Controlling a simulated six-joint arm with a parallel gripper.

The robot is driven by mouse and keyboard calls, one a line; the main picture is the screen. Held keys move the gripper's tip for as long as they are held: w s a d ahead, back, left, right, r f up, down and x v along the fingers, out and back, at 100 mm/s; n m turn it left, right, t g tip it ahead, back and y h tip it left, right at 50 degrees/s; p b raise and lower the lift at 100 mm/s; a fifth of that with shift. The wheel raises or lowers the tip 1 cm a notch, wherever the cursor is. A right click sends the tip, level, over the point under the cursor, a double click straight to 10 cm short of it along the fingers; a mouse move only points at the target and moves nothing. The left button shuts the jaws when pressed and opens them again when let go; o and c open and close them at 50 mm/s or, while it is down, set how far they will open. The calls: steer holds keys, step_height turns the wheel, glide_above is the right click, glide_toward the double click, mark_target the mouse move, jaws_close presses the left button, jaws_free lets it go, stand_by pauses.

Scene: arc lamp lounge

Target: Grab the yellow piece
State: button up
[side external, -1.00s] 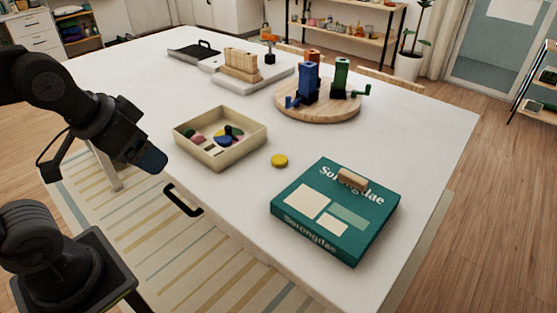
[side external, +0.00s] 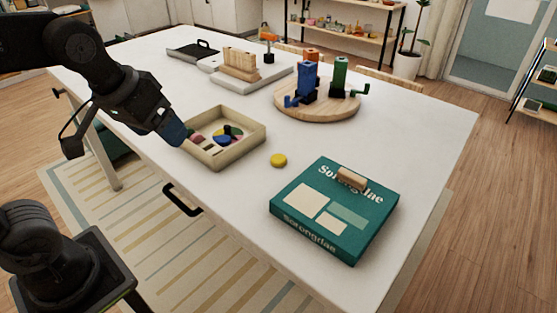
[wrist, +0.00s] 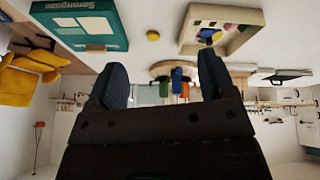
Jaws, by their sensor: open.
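The yellow piece (side external: 279,160) is a small round disc lying flat on the white table, between the beige tray and the teal box. It also shows in the wrist view (wrist: 153,36), near the top middle, with that picture upside down. My gripper (side external: 176,134) is at the left, above the table's edge by the tray's left side, apart from the yellow piece. In the wrist view its two blue-padded fingers (wrist: 162,75) are spread wide with nothing between them.
The beige tray (side external: 221,159) holds several coloured pieces. The teal box (side external: 345,237) has a wooden block (side external: 352,179) on top. A round wooden board (side external: 318,116) with blue, orange and green items stands farther back. Bare table surrounds the yellow piece.

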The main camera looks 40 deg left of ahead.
steer(key=w+r+n+g, duration=0.2)
steer(key=w+n, duration=0.3)
steer(key=w, duration=0.5)
steer(key=n+g, duration=0.3)
steer(key=n, duration=0.8)
glide_above(278, 158)
step_height(278, 158, down, 10)
steer(key=f, duration=0.1)
step_height(278, 158, down, 13)
steer(key=shift+c, duration=0.2)
steer(key=c, duration=0.9)
